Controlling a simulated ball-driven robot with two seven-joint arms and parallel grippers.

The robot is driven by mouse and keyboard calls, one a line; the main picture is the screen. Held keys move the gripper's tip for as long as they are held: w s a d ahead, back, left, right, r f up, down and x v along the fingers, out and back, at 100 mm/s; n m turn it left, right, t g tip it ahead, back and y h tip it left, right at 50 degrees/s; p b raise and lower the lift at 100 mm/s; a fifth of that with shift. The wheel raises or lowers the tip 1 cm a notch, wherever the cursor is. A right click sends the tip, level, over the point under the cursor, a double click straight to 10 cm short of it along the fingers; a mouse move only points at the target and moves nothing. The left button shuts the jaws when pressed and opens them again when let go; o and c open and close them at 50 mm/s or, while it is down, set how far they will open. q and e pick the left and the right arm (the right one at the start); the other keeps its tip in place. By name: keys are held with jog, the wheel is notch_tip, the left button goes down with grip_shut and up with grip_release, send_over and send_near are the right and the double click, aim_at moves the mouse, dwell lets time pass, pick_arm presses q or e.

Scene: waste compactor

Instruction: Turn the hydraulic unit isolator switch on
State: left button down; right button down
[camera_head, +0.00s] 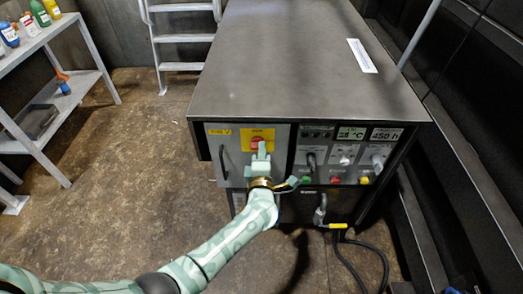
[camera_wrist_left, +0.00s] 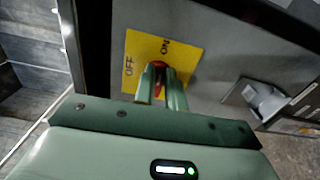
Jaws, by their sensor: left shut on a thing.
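The hydraulic unit (camera_head: 290,60) is a grey cabinet with a control panel on its front. Its isolator switch (camera_head: 257,143) is a red knob on a yellow plate (camera_head: 248,133) at the panel's upper left. The plate (camera_wrist_left: 187,50) reads OFF and ON in the left wrist view. My left gripper (camera_head: 260,152) is at the knob, and its fingers (camera_wrist_left: 163,85) are shut around the red knob (camera_wrist_left: 158,66). The fingers cover much of the knob, so its exact setting cannot be told. My right gripper is not in view.
Right of the isolator the panel carries other switches, coloured buttons (camera_head: 335,181) and displays (camera_head: 386,134). A black handle (camera_head: 223,162) is left of it. A yellow-ended cable (camera_head: 337,226) hangs below. A shelf (camera_head: 60,85) stands left; the floor (camera_head: 130,160) between is clear.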

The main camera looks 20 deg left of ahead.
pick_arm(q)
jog(key=shift+f+m, duration=0.15)
jog(key=shift+m, duration=0.15)
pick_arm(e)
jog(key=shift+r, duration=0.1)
pick_arm(q)
jog(key=c, duration=1.5)
grip_release()
jog(key=shift+o, duration=0.2)
